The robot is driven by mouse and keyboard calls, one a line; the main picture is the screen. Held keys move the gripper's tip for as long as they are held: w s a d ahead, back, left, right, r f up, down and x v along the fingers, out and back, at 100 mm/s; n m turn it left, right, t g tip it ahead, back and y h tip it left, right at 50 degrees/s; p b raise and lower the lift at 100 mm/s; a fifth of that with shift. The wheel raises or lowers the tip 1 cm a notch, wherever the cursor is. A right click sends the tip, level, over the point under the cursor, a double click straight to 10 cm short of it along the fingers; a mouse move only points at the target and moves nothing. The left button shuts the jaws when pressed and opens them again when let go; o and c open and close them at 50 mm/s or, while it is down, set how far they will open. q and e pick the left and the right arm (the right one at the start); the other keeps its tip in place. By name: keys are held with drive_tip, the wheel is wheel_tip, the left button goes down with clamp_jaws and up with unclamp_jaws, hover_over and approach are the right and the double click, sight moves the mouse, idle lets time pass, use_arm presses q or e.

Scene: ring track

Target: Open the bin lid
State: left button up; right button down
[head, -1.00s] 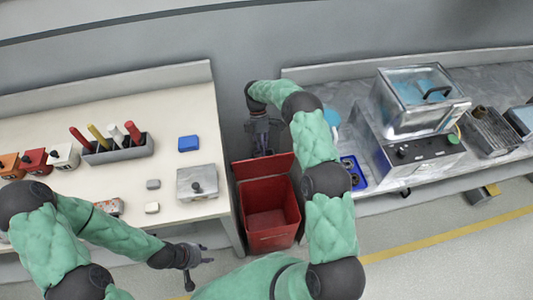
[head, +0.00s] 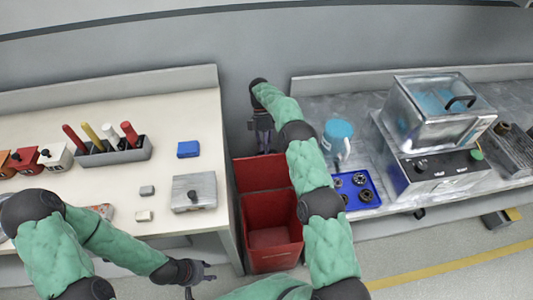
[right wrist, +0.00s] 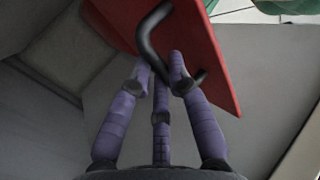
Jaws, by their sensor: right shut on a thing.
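The red bin (head: 271,238) stands on the floor between the two benches, and its inside shows from above. Its red lid (head: 262,173) is swung up at the back and stands open; it also shows in the right wrist view (right wrist: 205,60). My right gripper (head: 263,143) is behind the lid. In the right wrist view its purple fingers (right wrist: 162,72) close around the lid's black bar handle (right wrist: 150,35). My left gripper (head: 208,271) is empty by the front edge of the left bench, its fingers apart.
The left bench (head: 95,182) holds a grey rack of handled tools (head: 115,155), a blue block (head: 188,149) and a grey box (head: 194,190). The right bench holds a blue tray (head: 356,190), a blue-and-white jug (head: 338,138) and a clear-lidded machine (head: 440,110). A wall stands close behind the bin.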

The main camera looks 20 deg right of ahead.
drive_tip(key=shift+f+g+b, duration=0.3)
drive_tip(key=shift+f+b, duration=0.1)
drive_tip(key=shift+f, duration=0.45)
drive_tip(key=shift+w, duration=0.1)
drive_tip(key=shift+d, duration=0.1)
drive_tip(key=c, duration=1.4)
unclamp_jaws()
drive_tip(key=shift+o, duration=1.2)
drive_tip(key=shift+w+d, duration=0.1)
drive_tip(key=shift+r, duration=0.35)
drive_tip(key=shift+r, duration=0.1)
